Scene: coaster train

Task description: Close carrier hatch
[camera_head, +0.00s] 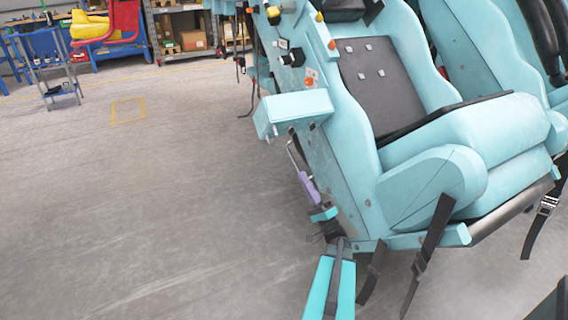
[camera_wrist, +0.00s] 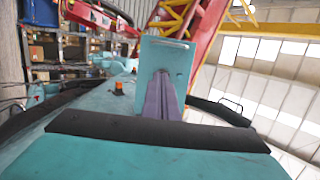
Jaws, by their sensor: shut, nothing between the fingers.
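The teal carrier (camera_head: 345,150) fills the right half of the head view. A teal box-like flap (camera_head: 290,113), which looks like the hatch, sticks out from its left side. My gripper (camera_head: 303,178) is below this flap, close beside the carrier's side, with a thin grey bent rod near its tip. In the wrist view my gripper's purple fingers (camera_wrist: 163,82) are shut together and empty. They point at a teal panel (camera_wrist: 151,53) with a small metal handle at its top, likely the hatch. I cannot tell whether the fingertips touch it.
Padded seats (camera_head: 480,140) with hanging black straps (camera_head: 428,250) are on the carrier. Orange and dark knobs stud its side panel. The grey floor (camera_head: 150,210) is clear at left. A blue step stand (camera_head: 52,65) and shelves (camera_head: 185,30) stand at the back.

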